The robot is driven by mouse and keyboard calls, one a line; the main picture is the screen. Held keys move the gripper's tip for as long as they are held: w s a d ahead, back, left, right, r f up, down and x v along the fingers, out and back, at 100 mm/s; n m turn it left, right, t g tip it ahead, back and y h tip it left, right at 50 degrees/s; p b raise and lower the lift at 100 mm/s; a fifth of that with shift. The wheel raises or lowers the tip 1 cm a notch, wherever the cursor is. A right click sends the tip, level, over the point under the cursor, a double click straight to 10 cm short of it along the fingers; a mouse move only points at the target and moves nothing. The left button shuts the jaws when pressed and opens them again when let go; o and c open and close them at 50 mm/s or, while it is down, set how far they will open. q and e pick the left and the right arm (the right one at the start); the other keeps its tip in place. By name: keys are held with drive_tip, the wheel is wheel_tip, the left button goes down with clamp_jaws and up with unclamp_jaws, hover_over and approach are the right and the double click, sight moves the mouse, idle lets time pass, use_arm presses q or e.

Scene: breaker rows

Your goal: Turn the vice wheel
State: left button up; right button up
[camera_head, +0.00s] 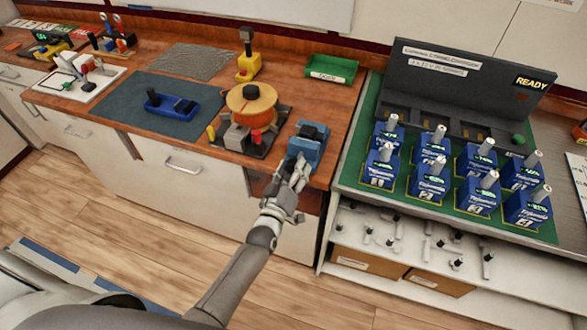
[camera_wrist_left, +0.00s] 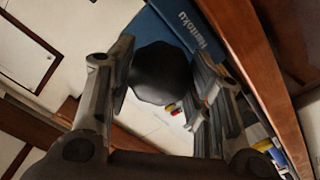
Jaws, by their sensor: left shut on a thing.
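The blue vice (camera_head: 310,148) stands at the front edge of the wooden bench, near its right end. In the left wrist view its blue body (camera_wrist_left: 188,24) carries white lettering. The vice wheel (camera_wrist_left: 158,75) is a dark, rounded knob in the left wrist view. My left gripper (camera_head: 294,172) is at the front of the vice, with one finger on each side of the wheel, shut on it. The gripper hides the wheel in the head view. My right gripper is not in view.
A device with an orange round top (camera_head: 252,104) stands close left of the vice. A green tray (camera_head: 331,69) lies behind it. On the right, a green-topped stand (camera_head: 352,170) holds several blue units. A blue tool lies on a dark mat (camera_head: 125,97) to the left.

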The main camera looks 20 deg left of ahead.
use_arm(q)
drive_tip(key=shift+f+m, duration=0.1)
drive_tip(key=shift+m, duration=0.5)
drive_tip(key=o, duration=1)
drive_tip(key=shift+s, duration=0.1)
drive_tip(key=s, duration=1.1)
drive_tip(key=shift+s+a, duration=0.2)
drive_tip(key=shift+s, duration=0.2)
